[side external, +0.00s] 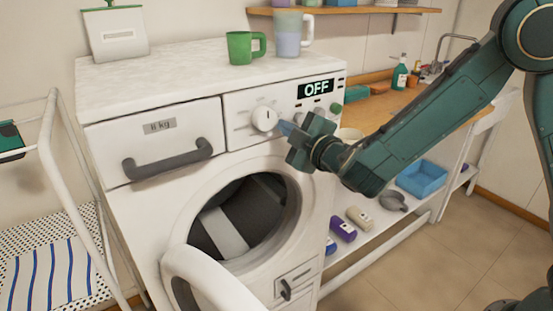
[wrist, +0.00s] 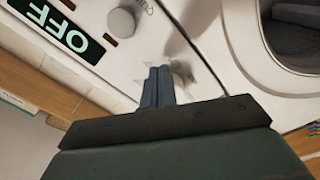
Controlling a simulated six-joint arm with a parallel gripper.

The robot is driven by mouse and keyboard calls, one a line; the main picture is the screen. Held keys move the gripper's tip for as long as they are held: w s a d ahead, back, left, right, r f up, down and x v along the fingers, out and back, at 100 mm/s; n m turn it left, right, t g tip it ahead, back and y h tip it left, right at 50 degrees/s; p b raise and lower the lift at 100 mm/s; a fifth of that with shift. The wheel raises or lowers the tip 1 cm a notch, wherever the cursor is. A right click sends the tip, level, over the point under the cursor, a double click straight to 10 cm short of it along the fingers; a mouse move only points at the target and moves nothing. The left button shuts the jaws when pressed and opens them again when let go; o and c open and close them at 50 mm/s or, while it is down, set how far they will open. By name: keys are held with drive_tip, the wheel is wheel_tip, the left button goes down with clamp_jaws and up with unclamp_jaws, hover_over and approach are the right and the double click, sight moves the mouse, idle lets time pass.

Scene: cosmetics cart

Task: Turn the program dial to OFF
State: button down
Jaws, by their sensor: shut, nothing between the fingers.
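The white round program dial (side external: 264,119) is on the washer's front panel, with a short dark mark on its face. The display (side external: 316,88) to its right reads OFF; it also shows, upside down and slanted, in the wrist view (wrist: 52,24). My gripper (side external: 284,127) is just right of the dial, its fingertips close to it; I cannot tell whether they touch. In the wrist view my gripper's fingers (wrist: 159,73) are together and hold nothing. A blurred grey shape beside the fingertips there may be the dial, partly hidden.
The washer (side external: 110,150) has a drawer handle (side external: 166,160) left of the dial and an open round door (side external: 205,285) below. Small buttons sit under the display. A green mug (side external: 240,48) and a pitcher (side external: 288,36) stand on top. A shelf unit with bottles is at the right.

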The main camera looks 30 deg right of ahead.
drive_tip(key=shift+s, duration=2.95)
drive_tip(key=s+d+r+m+g+h, duration=0.1)
drive_tip(key=s+d+m+g+h, duration=0.25)
drive_tip(key=d+m, duration=0.35)
drive_tip(key=s+d+r+m+g+h, duration=0.1)
drive_tip(key=s+d+m+g+h, duration=0.15)
drive_tip(key=s+d+m, duration=0.4)
drive_tip(key=s+a+n+g+y, duration=0.1)
drive_tip(key=s+g+y, duration=0.5)
drive_tip(key=s, duration=1.4)
drive_tip(key=shift+r+n, duration=0.1)
drive_tip(key=shift+n, duration=0.15)
